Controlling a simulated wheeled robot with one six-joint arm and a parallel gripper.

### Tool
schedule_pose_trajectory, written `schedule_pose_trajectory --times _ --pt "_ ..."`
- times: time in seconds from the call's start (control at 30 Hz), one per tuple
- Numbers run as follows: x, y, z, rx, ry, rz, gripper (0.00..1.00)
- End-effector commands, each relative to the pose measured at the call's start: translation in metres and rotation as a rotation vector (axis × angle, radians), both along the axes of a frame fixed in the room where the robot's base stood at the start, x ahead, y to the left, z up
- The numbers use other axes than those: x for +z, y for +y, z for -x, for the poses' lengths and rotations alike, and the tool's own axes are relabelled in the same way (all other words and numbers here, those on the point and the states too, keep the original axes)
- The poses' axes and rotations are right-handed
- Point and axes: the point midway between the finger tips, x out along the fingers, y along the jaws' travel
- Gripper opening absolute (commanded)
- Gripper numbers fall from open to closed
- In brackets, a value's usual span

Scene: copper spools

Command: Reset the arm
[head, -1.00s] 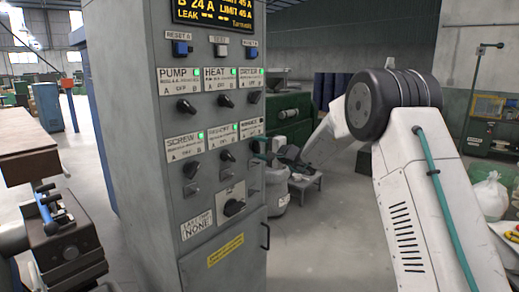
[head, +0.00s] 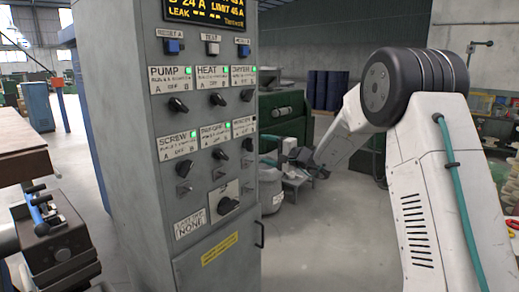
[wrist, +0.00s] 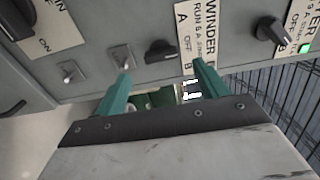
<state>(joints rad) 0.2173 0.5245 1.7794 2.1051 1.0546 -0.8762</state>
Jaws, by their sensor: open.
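My gripper (wrist: 161,68) is open and empty in the wrist view, with its two teal fingers apart in front of the panel. The WINDER knob (wrist: 160,51) lies just beyond and between the fingertips, with a gap. In the head view my arm (head: 350,125) reaches down and left, and its gripper (head: 272,160) is small beside the right edge of the grey control cabinet (head: 130,150). The WINDER label (head: 243,126) is at the right of the cabinet's lower knob row. The exact knob setting is hard to read.
PUMP (head: 177,104), HEAT (head: 218,99) and DRYER (head: 248,94) knobs sit above, with green lamps lit. A machine with a blue lever (head: 42,210) stands at left.

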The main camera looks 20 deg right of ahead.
Motion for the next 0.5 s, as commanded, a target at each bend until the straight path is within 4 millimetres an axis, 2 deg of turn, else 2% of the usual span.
schedule_pose_trajectory --times 0.13,0.5 --pt "0.0004 -0.0048 0.0059 -0.001 -0.001 0.001 0.73" --pt "0.0002 -0.0048 0.0059 -0.001 0.001 -0.001 0.73"
